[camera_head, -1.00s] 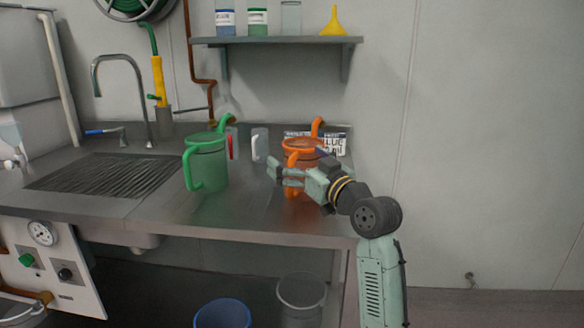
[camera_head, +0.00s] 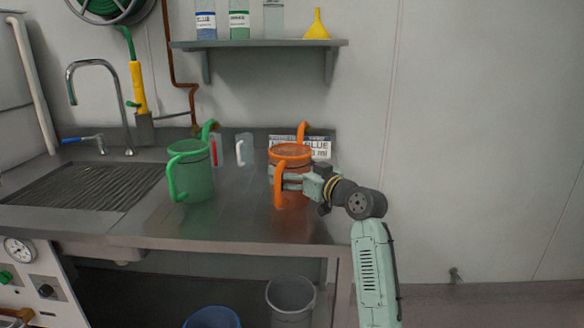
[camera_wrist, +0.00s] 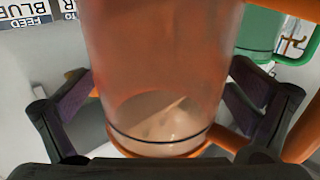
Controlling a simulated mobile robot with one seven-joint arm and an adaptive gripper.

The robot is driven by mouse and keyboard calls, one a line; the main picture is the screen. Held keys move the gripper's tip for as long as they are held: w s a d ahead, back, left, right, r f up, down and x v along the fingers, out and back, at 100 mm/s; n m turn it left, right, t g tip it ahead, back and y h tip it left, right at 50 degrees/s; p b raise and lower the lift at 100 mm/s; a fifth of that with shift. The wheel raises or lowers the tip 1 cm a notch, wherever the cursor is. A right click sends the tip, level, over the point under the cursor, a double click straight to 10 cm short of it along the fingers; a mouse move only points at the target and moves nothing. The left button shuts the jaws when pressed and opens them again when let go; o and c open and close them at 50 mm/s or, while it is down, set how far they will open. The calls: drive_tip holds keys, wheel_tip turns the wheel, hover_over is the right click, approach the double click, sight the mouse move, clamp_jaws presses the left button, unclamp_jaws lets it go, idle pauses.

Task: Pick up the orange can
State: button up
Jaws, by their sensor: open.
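The orange can (camera_head: 290,158) is a translucent watering can with an orange rim, handle and spout. It stands upright near the right end of the steel counter. In the wrist view the can (camera_wrist: 165,60) fills the middle of the picture. My gripper (camera_head: 291,182) is at the can's body from the right. The wrist view shows my gripper (camera_wrist: 165,105) open, with one dark finger on each side of the can. I cannot tell whether either finger touches it.
A green can (camera_head: 190,171) stands to the left; it also shows in the wrist view (camera_wrist: 262,32). Clear measuring jugs (camera_head: 244,149) stand behind. A label sign (camera_head: 318,146) is behind the orange can. A shelf (camera_head: 258,44) hangs above. The counter's front middle is free.

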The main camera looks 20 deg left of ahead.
drive_tip(key=shift+x, duration=1)
drive_tip(key=c, duration=1.1)
